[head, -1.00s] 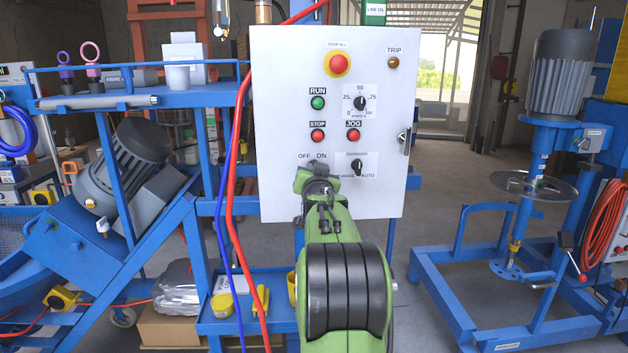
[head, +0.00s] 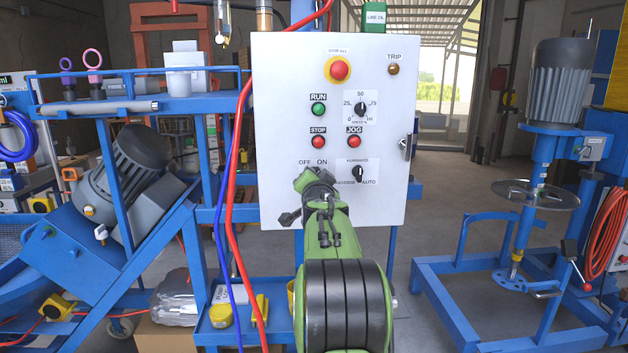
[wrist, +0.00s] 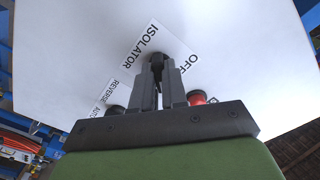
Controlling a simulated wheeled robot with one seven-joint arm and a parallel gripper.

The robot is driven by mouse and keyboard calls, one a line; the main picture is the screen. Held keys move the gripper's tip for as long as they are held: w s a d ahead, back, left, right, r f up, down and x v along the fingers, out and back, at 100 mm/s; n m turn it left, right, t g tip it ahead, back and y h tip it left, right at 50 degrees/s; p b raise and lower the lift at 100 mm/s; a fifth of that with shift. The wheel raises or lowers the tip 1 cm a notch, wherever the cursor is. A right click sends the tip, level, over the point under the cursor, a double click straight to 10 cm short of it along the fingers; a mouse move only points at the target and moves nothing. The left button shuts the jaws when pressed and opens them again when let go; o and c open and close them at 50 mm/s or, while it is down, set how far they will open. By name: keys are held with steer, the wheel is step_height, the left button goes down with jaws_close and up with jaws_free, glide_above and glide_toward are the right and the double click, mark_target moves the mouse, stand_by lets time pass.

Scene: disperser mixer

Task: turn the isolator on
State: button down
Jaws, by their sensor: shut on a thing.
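The isolator is a small dark knob (wrist: 157,59) on the white control panel (head: 283,110), beside the ISOLATOR and OFF lettering in the wrist view. My gripper (wrist: 158,74) is shut on this knob, with its two fingers at the panel face. In the head view my gripper (head: 306,179) is at the panel's lower left, just under the OFF and ON labels. There my arm hides the knob, so I cannot tell which label it points to.
A red stop button (head: 339,71), green RUN button (head: 319,109), speed dial (head: 361,109) and forward/reverse selector (head: 357,173) are on the same panel. Red and blue hoses (head: 232,190) hang along its left edge. A blue mixer (head: 545,150) stands at the right.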

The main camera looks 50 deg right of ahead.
steer(key=c, duration=1.2)
jaws_free()
steer(key=shift+o, duration=0.2)
steer(key=v, duration=1.5)
steer(key=shift+s+a+b, duration=0.25)
steer(key=shift+s+b, duration=0.05)
steer(key=shift+b, duration=0.1)
